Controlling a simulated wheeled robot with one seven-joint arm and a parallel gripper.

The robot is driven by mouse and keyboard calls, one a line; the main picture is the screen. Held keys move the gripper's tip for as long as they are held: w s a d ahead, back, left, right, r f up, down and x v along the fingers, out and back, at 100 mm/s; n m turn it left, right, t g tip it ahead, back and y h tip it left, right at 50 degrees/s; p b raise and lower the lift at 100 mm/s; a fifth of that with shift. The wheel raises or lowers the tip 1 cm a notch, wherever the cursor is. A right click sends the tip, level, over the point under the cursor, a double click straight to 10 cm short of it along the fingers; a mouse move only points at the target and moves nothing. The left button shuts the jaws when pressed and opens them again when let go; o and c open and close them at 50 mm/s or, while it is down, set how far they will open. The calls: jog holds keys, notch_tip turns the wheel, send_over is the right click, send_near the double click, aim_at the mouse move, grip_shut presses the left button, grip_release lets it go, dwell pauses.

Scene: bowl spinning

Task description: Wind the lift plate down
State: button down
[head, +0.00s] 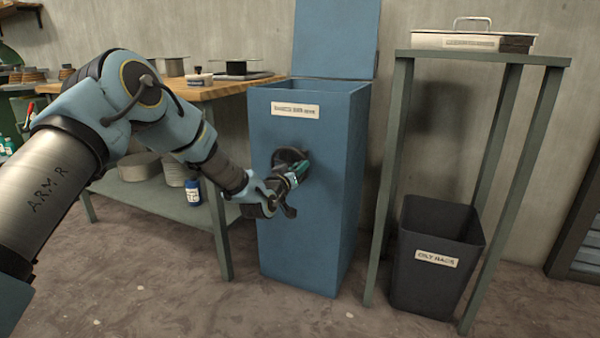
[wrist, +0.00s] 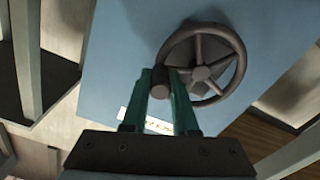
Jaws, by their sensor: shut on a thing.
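A tall blue bin (head: 300,235) stands in the middle of the head view, with a pale label (head: 296,110) on its front. A dark spoked handwheel (head: 289,157) is mounted on that front face; it also shows in the wrist view (wrist: 205,70). My gripper (head: 294,178) is at the wheel. In the wrist view, the green fingers of my gripper (wrist: 163,78) are shut on the crank knob (wrist: 160,88) at the wheel's rim. The lift plate cannot be made out; the bin's inside is mostly hidden by its front wall.
The bin's blue lid (head: 336,40) stands open at the back. A wooden-topped workbench (head: 215,88) with pots is close on the left. On the right are a tall green stand (head: 480,57) with a metal tray and a dark rag bin (head: 437,260) below. Floor in front is clear.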

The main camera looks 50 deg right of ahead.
aim_at(289, 149)
jog(key=n, duration=0.1)
jog(key=r+n, duration=0.1)
jog(key=n, duration=0.1)
jog(key=shift+w+a+r, duration=0.1)
jog(key=shift+w+a, duration=0.05)
jog(key=shift+w, duration=0.25)
jog(key=n, duration=0.1)
jog(key=w+r+n, duration=0.1)
jog(key=n, duration=0.1)
jog(key=shift+w+a+r+n, duration=0.1)
jog(key=shift+w+a+n, duration=0.05)
jog(key=shift+n, duration=0.15)
jog(key=n, duration=0.1)
jog(key=w+n, duration=0.1)
jog(key=n, duration=0.1)
jog(key=shift+w+a+r, duration=0.2)
jog(key=shift+r, duration=0.2)
jog(key=shift+w+a+r+n, duration=0.1)
jog(key=shift+w+n, duration=0.25)
jog(key=shift+n, duration=0.35)
jog(key=shift+w+a+r+n, duration=0.1)
jog(key=shift+w+n, duration=0.2)
jog(key=shift+n, duration=0.4)
jog(key=c, duration=0.7)
grip_release()
jog(key=p+v, duration=0.1)
jog(key=v, duration=0.9)
jog(key=shift+a, duration=0.35)
